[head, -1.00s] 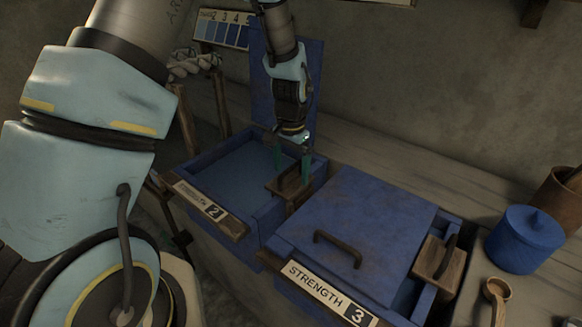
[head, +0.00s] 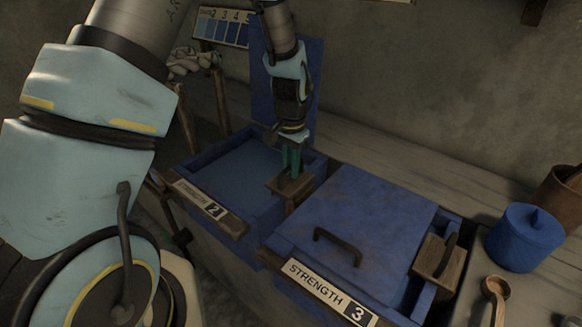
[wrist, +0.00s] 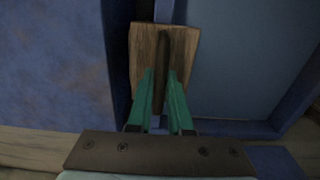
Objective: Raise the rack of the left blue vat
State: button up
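The left blue vat (head: 193,165), labelled Strength 2, is open, with its blue lid upright behind it and dark blue liquid inside. Its rack shows as a wooden block (head: 288,190) at the vat's right end, low against the rim. In the wrist view the block (wrist: 185,45) has a dark handle bar (wrist: 163,45) along its middle. My gripper (head: 290,172) points down over the block. Its green fingers (wrist: 161,80) are closed in on both sides of the handle. Whatever hangs below the block is hidden.
A second blue vat (head: 283,277), labelled Strength 3, stands just right with its lid (head: 375,220) on and its own wooden rack block (head: 437,262). A blue lidded pot (head: 525,240) and wooden scoop (head: 495,290) are farther right. The wall is behind.

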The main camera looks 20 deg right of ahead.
grip_shut()
notch_tip(320, 180, up, 18)
jog(key=p, duration=1.3)
jog(key=shift+r+p, duration=0.2)
jog(key=shift+p, duration=0.2)
jog(key=o, duration=1.4)
grip_release()
